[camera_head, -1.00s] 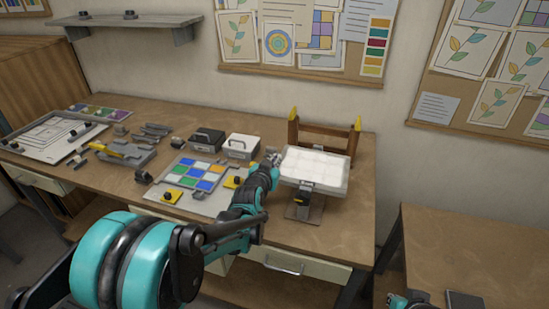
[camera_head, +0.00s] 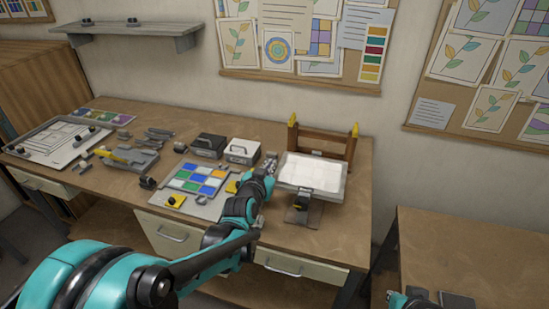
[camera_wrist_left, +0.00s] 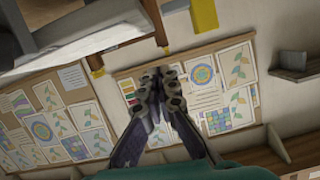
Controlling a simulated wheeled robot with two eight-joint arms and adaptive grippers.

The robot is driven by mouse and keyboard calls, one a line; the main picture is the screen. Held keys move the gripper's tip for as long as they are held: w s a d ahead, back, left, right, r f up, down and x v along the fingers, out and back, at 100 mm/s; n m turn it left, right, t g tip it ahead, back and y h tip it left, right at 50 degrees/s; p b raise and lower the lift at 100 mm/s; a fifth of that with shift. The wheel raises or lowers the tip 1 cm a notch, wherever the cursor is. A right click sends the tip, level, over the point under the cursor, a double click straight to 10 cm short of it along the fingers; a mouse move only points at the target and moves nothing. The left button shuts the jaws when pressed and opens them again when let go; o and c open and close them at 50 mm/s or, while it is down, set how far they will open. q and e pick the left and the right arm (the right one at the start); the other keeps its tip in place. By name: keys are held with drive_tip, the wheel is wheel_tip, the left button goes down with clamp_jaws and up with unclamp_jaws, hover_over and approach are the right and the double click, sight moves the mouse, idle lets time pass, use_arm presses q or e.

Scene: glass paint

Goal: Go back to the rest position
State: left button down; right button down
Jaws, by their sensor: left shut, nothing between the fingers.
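My left gripper (camera_head: 270,162) is over the main workbench, just left of the white light panel (camera_head: 313,172) on its stand. Its two fingertips (camera_wrist_left: 160,76) are together and empty in the left wrist view, which is rotated and faces the wall with its posters. My left arm comes in from the lower left of the head view, and its links hide part of the bench front. A small teal part of my right arm shows at the bottom edge, but its gripper does not show.
Close to the left gripper are a white box (camera_head: 241,152), a black box (camera_head: 208,145) and a board of coloured glass tiles (camera_head: 187,201). A wooden frame (camera_head: 322,140) stands behind the panel. A second table (camera_head: 470,250) is at the right. A shelf (camera_head: 130,30) hangs above.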

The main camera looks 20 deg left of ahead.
use_arm(q)
drive_tip(key=s+d+f+g, duration=0.1)
drive_tip(key=s+f+g, duration=0.2)
drive_tip(key=s, duration=1.1)
drive_tip(key=s+d+f+n+g+b, duration=0.1)
drive_tip(key=s+f+g, duration=0.3)
drive_tip(key=s, duration=1.1)
drive_tip(key=shift+s+f+g, duration=0.2)
drive_tip(key=shift+f+g, duration=0.1)
drive_tip(key=shift+g, duration=0.3)
